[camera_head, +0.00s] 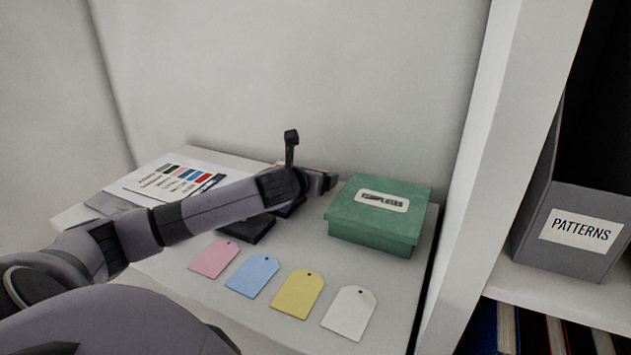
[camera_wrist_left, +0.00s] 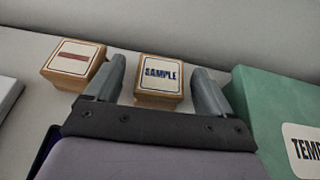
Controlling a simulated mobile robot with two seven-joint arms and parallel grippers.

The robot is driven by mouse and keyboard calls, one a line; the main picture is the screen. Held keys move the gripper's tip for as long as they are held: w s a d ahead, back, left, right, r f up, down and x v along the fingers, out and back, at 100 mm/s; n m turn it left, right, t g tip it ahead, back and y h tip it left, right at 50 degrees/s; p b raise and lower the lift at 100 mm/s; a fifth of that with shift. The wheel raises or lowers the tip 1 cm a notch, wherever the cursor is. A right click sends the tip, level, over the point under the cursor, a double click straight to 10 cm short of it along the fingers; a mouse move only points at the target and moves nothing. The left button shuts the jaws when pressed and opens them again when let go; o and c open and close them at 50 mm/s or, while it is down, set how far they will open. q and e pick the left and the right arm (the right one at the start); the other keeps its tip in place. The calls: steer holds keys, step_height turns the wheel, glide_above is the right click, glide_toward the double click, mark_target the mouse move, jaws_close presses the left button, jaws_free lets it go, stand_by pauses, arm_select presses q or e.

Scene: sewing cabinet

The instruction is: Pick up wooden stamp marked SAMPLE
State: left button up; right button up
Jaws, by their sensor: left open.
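The wooden stamp marked SAMPLE (camera_wrist_left: 160,75) stands on the cabinet top near the wall. Its white label with dark blue letters faces up in the left wrist view. My left gripper (camera_wrist_left: 159,92) is open, with one finger on each side of this stamp; I cannot tell whether either finger touches it. In the head view my left gripper (camera_head: 326,181) is by the wall, left of the green box, and the stamp is largely hidden behind my arm there. My right gripper is not in view.
A second wooden stamp with a red mark (camera_wrist_left: 75,60) stands close left of the gripper. A green box (camera_head: 375,222) is close on the right. Several coloured tags (camera_head: 297,294) lie in front, with a dark flat pad (camera_head: 245,231) behind them. A colour card (camera_head: 165,180) lies at left.

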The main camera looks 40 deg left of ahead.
arm_select(q)
steer(key=shift+w+a+f, duration=0.15)
steer(key=shift+w+f, duration=0.1)
steer(key=shift+w, duration=0.25)
steer(key=c, duration=1)
steer(key=shift+c, duration=0.4)
steer(key=shift+r, duration=0.15)
